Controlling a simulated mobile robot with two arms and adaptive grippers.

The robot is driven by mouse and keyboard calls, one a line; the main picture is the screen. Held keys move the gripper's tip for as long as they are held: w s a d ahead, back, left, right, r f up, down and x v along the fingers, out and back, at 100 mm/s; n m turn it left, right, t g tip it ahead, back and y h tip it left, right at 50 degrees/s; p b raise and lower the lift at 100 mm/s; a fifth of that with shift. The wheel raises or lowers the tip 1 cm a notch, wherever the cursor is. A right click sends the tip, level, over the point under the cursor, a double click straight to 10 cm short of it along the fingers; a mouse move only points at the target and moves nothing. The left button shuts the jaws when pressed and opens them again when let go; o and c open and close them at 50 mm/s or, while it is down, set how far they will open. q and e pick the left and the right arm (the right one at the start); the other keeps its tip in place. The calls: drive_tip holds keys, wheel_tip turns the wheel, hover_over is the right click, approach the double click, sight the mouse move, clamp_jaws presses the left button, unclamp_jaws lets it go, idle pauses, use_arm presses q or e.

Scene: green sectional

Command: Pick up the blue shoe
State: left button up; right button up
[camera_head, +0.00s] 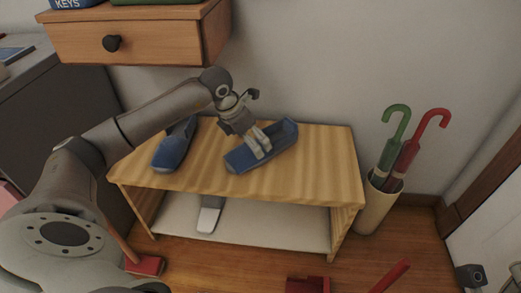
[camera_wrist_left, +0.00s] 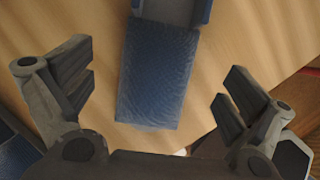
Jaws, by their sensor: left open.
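Two blue shoes sit on top of a wooden bench (camera_head: 320,165). The right blue shoe (camera_head: 284,134) lies at a slant under my left gripper (camera_head: 260,147). The left blue shoe (camera_head: 172,150) lies near the bench's left end, partly behind my left arm. In the left wrist view, one blue shoe (camera_wrist_left: 155,75) lies between the spread fingers of my left gripper (camera_wrist_left: 157,88), with bare wood visible on both sides of it. The fingers do not visibly touch it. Part of the other blue shoe (camera_wrist_left: 15,155) shows at the lower left corner. My right gripper is not in view.
A wooden drawer unit (camera_head: 160,40) hangs on the wall above the bench's left side. A holder (camera_head: 377,205) with a green umbrella (camera_head: 394,135) and a red umbrella (camera_head: 415,145) stands right of the bench. A grey-white item (camera_head: 209,217) sits on the lower shelf. Red items (camera_head: 305,284) lie on the floor.

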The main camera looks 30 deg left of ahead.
sight(258, 143)
use_arm(q)
drive_tip(key=shift+w+d, duration=0.25)
drive_tip(key=shift+w, duration=0.3)
drive_tip(key=b+x, duration=0.2)
drive_tip(key=x, duration=0.3)
drive_tip(key=shift+a, duration=0.1)
drive_tip(key=c, duration=1.1)
drive_tip(key=shift+c, duration=0.7)
drive_tip(key=shift+r, duration=0.15)
